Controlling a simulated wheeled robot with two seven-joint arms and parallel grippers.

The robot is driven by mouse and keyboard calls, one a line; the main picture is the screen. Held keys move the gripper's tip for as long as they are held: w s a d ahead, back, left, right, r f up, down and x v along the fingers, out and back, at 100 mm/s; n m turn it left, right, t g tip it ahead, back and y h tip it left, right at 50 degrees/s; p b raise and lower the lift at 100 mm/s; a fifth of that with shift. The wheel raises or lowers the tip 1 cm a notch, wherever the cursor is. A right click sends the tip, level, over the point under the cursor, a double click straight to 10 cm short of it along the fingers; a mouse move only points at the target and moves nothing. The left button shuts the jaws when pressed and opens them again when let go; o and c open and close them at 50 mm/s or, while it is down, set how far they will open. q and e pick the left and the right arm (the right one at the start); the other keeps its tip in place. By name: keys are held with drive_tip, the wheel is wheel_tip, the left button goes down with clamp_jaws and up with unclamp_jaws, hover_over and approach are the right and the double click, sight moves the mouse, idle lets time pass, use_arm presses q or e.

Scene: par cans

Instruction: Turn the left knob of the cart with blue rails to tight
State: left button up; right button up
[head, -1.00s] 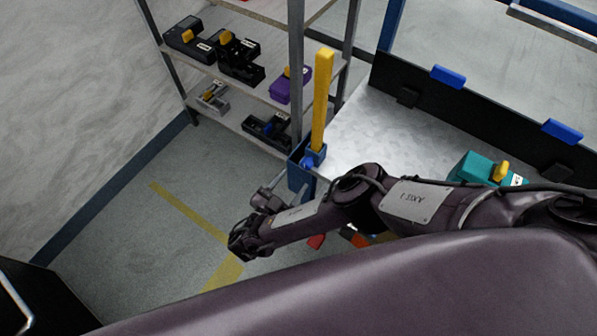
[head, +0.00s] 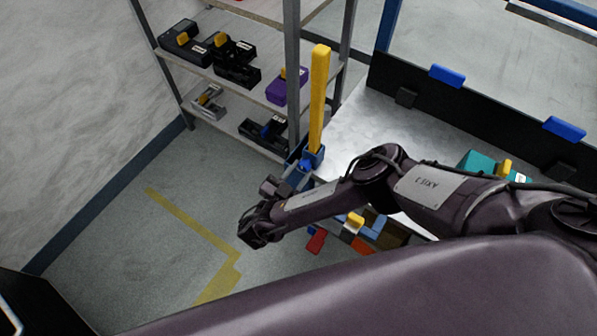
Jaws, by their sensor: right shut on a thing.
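The cart (head: 345,150) has a pale metal top with a blue corner bracket at its left end, at the foot of an upright yellow post (head: 319,95). A small blue knob (head: 305,166) shows at this bracket, partly hidden by my gripper. My right gripper (head: 294,178) reaches it from the lower left and is shut on it. The fingertips are small and partly hidden, so the knob's turn angle cannot be read. My left gripper is not in view.
A metal shelf (head: 215,65) with several tools stands behind, close to the post. A black panel (head: 470,112) with blue clips edges the cart top, near a teal case (head: 478,160). Coloured items (head: 365,228) lie below my forearm. The floor at left is clear.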

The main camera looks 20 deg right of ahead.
drive_tip(key=shift+m, duration=0.3)
drive_tip(key=shift+c, duration=0.2)
drive_tip(key=shift+m, duration=1.2)
drive_tip(key=shift+m+p, duration=0.35)
drive_tip(key=shift+m, duration=1.35)
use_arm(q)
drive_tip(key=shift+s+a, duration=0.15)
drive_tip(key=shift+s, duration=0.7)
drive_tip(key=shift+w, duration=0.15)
use_arm(e)
drive_tip(key=shift+m, duration=0.3)
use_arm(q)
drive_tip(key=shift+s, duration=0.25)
use_arm(e)
drive_tip(key=o, duration=1)
